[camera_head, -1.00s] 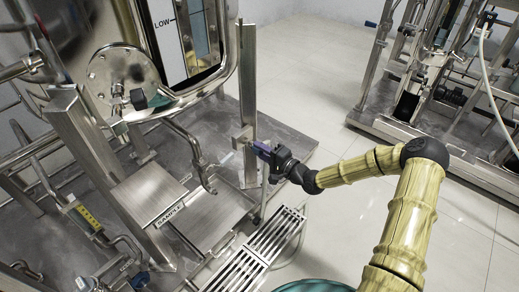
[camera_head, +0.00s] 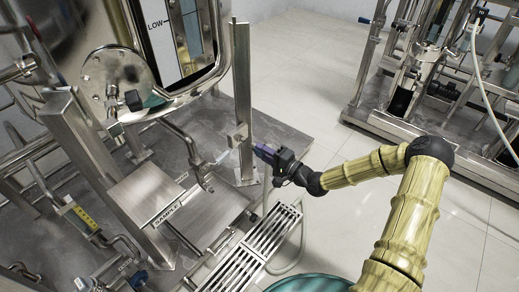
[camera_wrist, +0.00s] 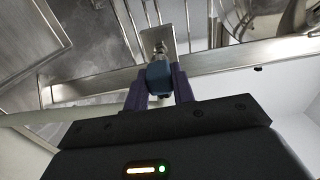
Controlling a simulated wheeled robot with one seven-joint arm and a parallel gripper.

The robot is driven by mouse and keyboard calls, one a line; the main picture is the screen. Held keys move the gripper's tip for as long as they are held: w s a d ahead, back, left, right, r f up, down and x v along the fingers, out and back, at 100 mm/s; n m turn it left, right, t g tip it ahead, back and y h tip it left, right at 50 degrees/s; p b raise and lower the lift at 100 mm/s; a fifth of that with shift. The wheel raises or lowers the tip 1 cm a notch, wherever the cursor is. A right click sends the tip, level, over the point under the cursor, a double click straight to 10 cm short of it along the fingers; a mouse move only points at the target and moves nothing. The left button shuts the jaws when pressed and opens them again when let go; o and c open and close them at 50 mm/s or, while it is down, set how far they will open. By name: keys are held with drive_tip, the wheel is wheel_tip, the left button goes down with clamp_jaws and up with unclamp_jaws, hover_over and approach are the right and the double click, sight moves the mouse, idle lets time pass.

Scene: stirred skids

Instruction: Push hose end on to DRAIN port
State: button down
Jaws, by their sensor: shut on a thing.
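My gripper (camera_head: 268,153) is beside the upright steel post, at its right. In the wrist view its two purple fingers (camera_wrist: 158,95) are shut on the blue hose end (camera_wrist: 158,76). A small metal fitting (camera_wrist: 160,48) shows just beyond the blue part, in front of a steel plate (camera_wrist: 172,22). I cannot tell whether this fitting belongs to the hose or to a port, or whether they touch. The pale hose (camera_head: 265,192) hangs below my gripper. No DRAIN label is readable.
The steel post (camera_head: 243,100) carries a small block (camera_head: 238,136). A slatted grate (camera_head: 255,245) lies below my gripper. A SAMPLE-marked steel box (camera_head: 145,193) and pipework stand at left. Another skid (camera_head: 440,90) stands at back right. The floor (camera_head: 310,90) between is clear.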

drive_tip(key=v, duration=0.3)
drive_tip(key=shift+p, duration=0.3)
drive_tip(key=shift+r, duration=0.1)
drive_tip(key=d+r+m+t+h+p, duration=0.3)
drive_tip(key=d+m+t+h+p, duration=0.4)
drive_tip(key=d+m+h+p, duration=0.3)
drive_tip(key=d+h+p, duration=0.2)
drive_tip(key=h+p, duration=0.2)
drive_tip(key=p, duration=0.1)
drive_tip(key=shift+d+r+p, duration=0.2)
drive_tip(key=shift+r+p, duration=0.05)
drive_tip(key=shift+p, duration=0.15)
drive_tip(key=shift+w, duration=0.1)
